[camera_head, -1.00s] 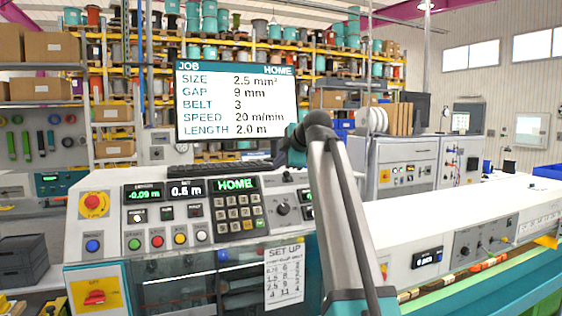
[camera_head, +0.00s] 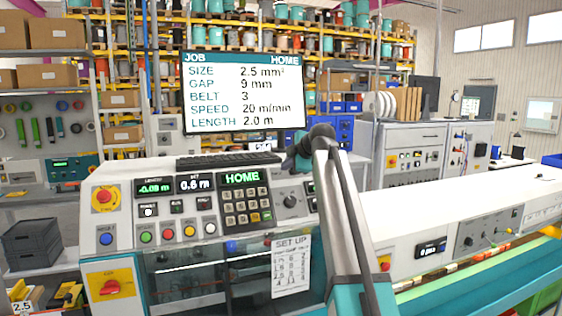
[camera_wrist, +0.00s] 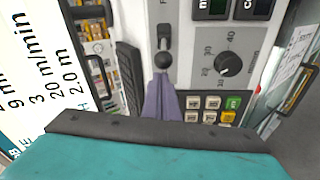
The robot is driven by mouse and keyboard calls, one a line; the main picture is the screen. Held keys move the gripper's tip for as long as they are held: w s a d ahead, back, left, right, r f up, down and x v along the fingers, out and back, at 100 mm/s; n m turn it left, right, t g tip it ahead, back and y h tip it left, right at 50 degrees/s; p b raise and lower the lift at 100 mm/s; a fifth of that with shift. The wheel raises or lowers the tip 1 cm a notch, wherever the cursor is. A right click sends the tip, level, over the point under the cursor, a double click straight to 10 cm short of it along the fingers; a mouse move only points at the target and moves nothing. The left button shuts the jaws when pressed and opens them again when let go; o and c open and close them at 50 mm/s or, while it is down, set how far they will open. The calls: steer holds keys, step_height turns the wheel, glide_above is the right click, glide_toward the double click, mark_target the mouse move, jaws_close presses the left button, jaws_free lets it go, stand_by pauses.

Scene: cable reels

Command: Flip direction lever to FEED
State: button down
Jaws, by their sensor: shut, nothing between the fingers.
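The direction lever (camera_wrist: 165,60) shows in the wrist view as a black ball knob on a short stick over a pale panel plate. A partly cut-off label beginning with F stands beyond the plate, at the top edge; the knob points away from it. My gripper (camera_wrist: 162,82) is shut and empty. Its purple-grey fingertips are just below the knob in the picture; I cannot tell whether they touch it. In the head view my gripper (camera_head: 296,160) is over the upper right of the control console (camera_head: 210,200), and my arm hides part of the panel.
A dial (camera_wrist: 222,64) and a keypad (camera_wrist: 212,108) lie right of the lever in the wrist view. A keyboard (camera_head: 215,160) is left of my gripper, below the job screen (camera_head: 243,95). The screen's header reads HOME. A long white machine (camera_head: 460,220) extends right.

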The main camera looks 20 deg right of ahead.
steer(key=shift+d, duration=0.35)
steer(key=shift+s+a, duration=0.1)
steer(key=shift+a, duration=0.05)
stand_by(0.3)
steer(key=shift+y+b, duration=0.3)
steer(key=shift+s+d, duration=0.1)
steer(key=shift+d, duration=0.25)
